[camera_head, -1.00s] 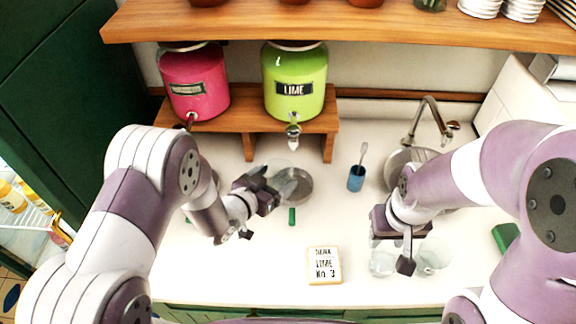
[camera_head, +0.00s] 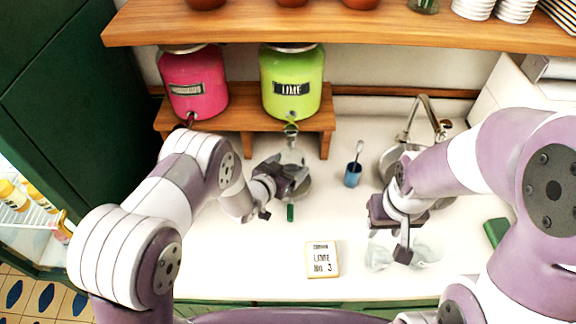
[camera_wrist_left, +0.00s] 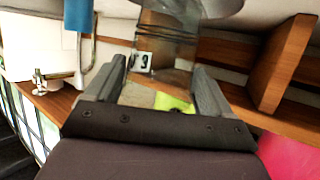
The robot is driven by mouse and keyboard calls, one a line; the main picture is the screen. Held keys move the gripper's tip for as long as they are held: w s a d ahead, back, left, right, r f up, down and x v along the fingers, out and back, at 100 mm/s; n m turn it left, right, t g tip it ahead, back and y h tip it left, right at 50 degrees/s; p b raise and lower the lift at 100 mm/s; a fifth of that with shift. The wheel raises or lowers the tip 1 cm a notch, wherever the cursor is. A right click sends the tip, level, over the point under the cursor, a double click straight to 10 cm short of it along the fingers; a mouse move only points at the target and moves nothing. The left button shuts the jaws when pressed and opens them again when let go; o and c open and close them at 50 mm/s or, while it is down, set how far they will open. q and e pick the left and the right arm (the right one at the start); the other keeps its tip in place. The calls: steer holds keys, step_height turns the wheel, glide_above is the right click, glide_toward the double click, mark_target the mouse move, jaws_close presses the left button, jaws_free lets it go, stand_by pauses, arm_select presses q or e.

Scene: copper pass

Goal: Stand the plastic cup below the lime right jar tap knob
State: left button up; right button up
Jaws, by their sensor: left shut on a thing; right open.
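The lime jar (camera_head: 292,88) stands on the wooden riser, with its tap (camera_head: 291,130) at the front. My left gripper (camera_head: 293,178) is shut on the clear plastic cup (camera_head: 292,157), just in front of the riser. The cup appears close below the lime tap in the head view; its exact gap to the tap and counter cannot be told. In the left wrist view the see-through cup (camera_wrist_left: 168,48) sits between both fingers. My right gripper (camera_head: 402,240) is open over the counter at right, by clear cups (camera_head: 426,250).
A pink jar (camera_head: 194,85) stands left of the lime jar. A pan with a green handle (camera_head: 290,212) lies partly hidden by my left gripper. A blue holder (camera_head: 352,175), a sink tap (camera_head: 428,110) and a card (camera_head: 322,259) are nearby.

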arm_select(q)
steer(key=o, duration=0.9)
steer(key=shift+f, duration=0.1)
steer(key=shift+o, duration=0.2)
steer(key=shift+r+p, duration=0.3)
steer(key=b+v, duration=0.2)
steer(key=v, duration=1)
steer(key=a+r+n+g+y, duration=0.2)
steer(key=a+n+g+y, duration=0.15)
steer(key=a+y, duration=0.35)
steer(key=s+a+r+n+g, duration=0.1)
steer(key=s+a+r+g, duration=0.1)
steer(key=s, duration=0.5)
steer(key=s+a+r+n+g, duration=0.1)
steer(key=s+a+r+g, duration=0.1)
steer(key=s+g, duration=0.3)
steer(key=s, duration=0.2)
steer(key=shift+s+a+r+n, duration=0.3)
steer(key=shift+a+n, duration=0.05)
